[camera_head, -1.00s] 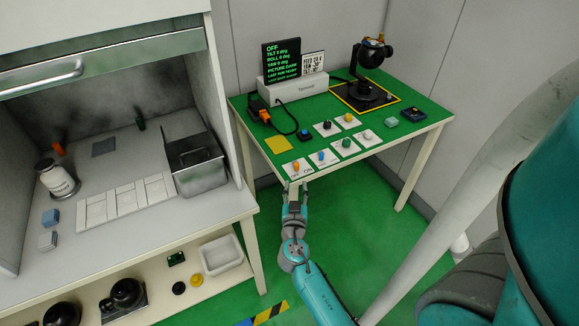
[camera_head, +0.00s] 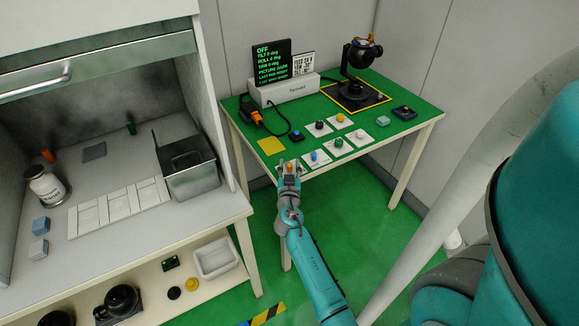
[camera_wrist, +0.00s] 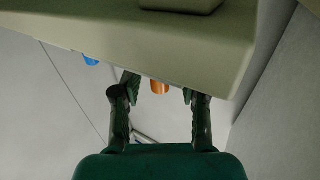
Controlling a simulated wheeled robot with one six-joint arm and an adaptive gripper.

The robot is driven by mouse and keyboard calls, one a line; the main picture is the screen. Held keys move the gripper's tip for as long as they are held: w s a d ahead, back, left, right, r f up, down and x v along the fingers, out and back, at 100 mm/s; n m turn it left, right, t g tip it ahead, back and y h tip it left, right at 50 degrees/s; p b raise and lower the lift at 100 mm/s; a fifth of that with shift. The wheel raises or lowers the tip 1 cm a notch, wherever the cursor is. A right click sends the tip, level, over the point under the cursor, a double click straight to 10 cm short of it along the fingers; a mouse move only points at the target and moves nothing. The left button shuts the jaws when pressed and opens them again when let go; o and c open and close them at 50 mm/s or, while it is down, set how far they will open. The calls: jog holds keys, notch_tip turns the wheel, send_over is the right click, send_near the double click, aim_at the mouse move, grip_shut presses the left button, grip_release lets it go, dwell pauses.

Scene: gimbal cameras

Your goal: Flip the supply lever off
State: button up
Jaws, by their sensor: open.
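The orange lever (camera_head: 290,167) stands on a white plate at the front left edge of the green table; earlier, "ON" lettering showed beside it. My gripper (camera_head: 288,169) is at that front edge and covers most of the plate. In the wrist view the orange lever tip (camera_wrist: 160,87) shows between my two open fingers (camera_wrist: 159,97), partly hidden by a pale slab edge. I see no contact; whether the fingers are level with the lever in depth is unclear. The black display (camera_head: 271,62) reads "OFF" with tilt and roll at 0 deg.
A blue knob (camera_head: 313,155) sits just right of the lever; it also shows in the wrist view (camera_wrist: 90,60). Green (camera_head: 338,142) and white (camera_head: 360,133) knobs follow. A yellow pad (camera_head: 270,146) lies behind left.

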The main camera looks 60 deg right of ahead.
grip_shut()
jog(key=shift+w+g, duration=0.1)
jog(key=shift+g, duration=0.2)
jog(key=shift+w+a+m+g+h, duration=0.15)
jog(key=shift+m+g+h, duration=0.25)
jog(key=shift+m+g, duration=0.15)
jog(key=shift+w+m+g+h, duration=0.1)
jog(key=shift+m+g+h, duration=0.2)
jog(key=shift+m+g, duration=0.35)
